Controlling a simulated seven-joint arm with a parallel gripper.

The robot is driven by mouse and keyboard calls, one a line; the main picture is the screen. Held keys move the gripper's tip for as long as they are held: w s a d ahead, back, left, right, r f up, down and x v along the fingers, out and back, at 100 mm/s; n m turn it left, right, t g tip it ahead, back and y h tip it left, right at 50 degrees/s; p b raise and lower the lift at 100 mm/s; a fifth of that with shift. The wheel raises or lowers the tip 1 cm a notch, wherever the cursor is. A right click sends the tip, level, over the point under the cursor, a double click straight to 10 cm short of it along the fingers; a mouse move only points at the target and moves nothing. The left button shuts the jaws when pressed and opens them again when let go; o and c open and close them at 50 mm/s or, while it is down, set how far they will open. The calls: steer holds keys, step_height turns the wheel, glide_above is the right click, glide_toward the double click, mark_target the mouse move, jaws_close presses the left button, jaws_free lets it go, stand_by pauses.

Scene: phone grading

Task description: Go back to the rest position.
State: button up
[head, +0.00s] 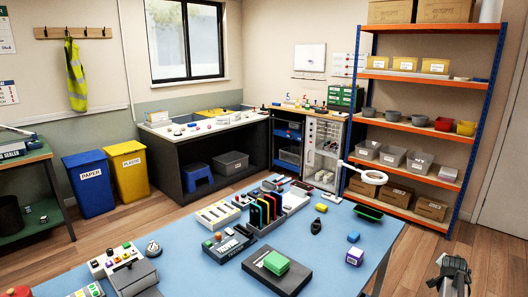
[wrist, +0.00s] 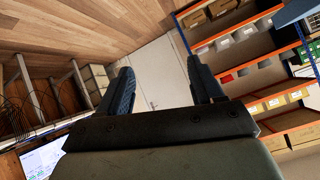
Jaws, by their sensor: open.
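My gripper (wrist: 163,95) shows in the wrist view with its two dark fingers apart and nothing between them. Past the fingers are a door and the wood floor, seen tilted. In the head view, part of my arm's dark end (head: 452,274) shows at the lower right corner, off the right side of the blue table (head: 225,278). It touches nothing that I can see, and its fingers are not clear there.
The blue table holds a black pad with a green block (head: 276,263), a rack of colored phones (head: 264,209), a green tray (head: 368,212) and a ring lamp (head: 371,177). Orange shelves (head: 424,78) stand at the back right. Floor right of the table is clear.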

steer(key=s+d+f+m+g, duration=0.2)
steer(key=s+d+f+m, duration=0.1)
steer(key=s+d+f, duration=0.5)
steer(key=s+a+f, duration=0.4)
steer(key=a+f, duration=0.1)
steer(key=f, duration=0.1)
steer(key=s+a+f+n+g+y, duration=0.2)
steer(key=a+f, duration=0.5)
steer(key=a, duration=0.5)
steer(key=s+a+f+n+g+y, duration=0.1)
steer(key=s+a+f+n+y, duration=0.15)
steer(key=a+f, duration=0.6)
steer(key=s+a+f+n+g+y, duration=0.25)
steer(key=a+f, duration=0.25)
steer(key=a, duration=0.9)
steer(key=s+a+f+n+g, duration=0.2)
steer(key=s+a+n+g, duration=0.1)
steer(key=s+a, duration=0.8)
steer(key=s+a+f+n+g, duration=0.2)
steer(key=s+a+n, duration=0.3)
steer(key=s+a, duration=0.6)
steer(key=shift+s+g+y, duration=0.3)
steer(key=shift+s+g, duration=0.45)
steer(key=shift+s, duration=0.4)
steer(key=shift+a, duration=0.1)
